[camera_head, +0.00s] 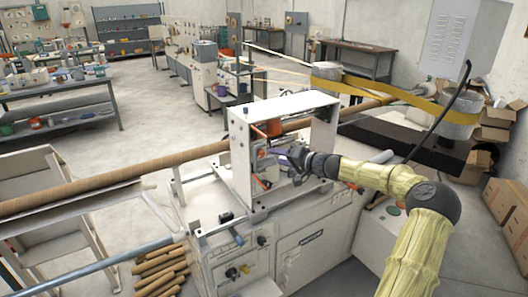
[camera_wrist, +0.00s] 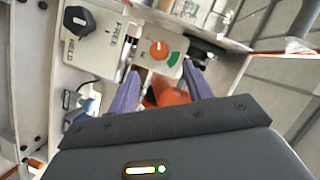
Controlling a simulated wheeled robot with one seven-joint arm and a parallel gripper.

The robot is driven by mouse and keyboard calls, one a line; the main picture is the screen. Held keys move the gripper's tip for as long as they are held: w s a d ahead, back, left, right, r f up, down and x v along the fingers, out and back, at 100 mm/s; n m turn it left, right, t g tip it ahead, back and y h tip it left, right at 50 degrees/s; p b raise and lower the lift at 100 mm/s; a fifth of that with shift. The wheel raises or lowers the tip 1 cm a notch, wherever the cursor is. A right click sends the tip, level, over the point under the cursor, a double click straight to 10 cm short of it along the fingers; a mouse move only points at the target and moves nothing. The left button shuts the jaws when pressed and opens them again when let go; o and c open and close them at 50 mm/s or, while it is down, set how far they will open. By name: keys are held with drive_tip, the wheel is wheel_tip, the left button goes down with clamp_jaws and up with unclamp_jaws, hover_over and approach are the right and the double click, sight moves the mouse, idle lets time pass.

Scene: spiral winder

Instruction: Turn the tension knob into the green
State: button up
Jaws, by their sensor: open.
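The tension knob (camera_wrist: 158,50) is a small orange dial on a pale plate in the wrist view. A green sector (camera_wrist: 174,58) is marked at its lower right. A small pale mark shows at the knob's upper side, apart from the green, though it is too small to read surely. My gripper (camera_wrist: 160,68) is open, its two purple fingers spread either side of the knob's line, the tips just short of it in the picture. I see no contact. In the head view my gripper (camera_head: 284,156) reaches into the winder's white frame (camera_head: 240,133), hiding the knob.
A black selector knob (camera_wrist: 80,21) on a plate lettered FREE and HELD sits left of the tension knob. An orange part (camera_wrist: 169,92) shows between my fingers. The frame's walls stand close around. A long brown tube (camera_head: 110,179) runs through the winder.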

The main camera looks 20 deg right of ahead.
drive_tip(key=p+x, duration=0.2)
drive_tip(key=x, duration=0.5)
drive_tip(key=shift+w, duration=0.4)
drive_tip(key=shift+a+f, duration=0.15)
drive_tip(key=shift+a, duration=0.05)
drive_tip(key=shift+c, duration=0.2)
drive_tip(key=shift+a, duration=0.1)
drive_tip(key=c, duration=0.9)
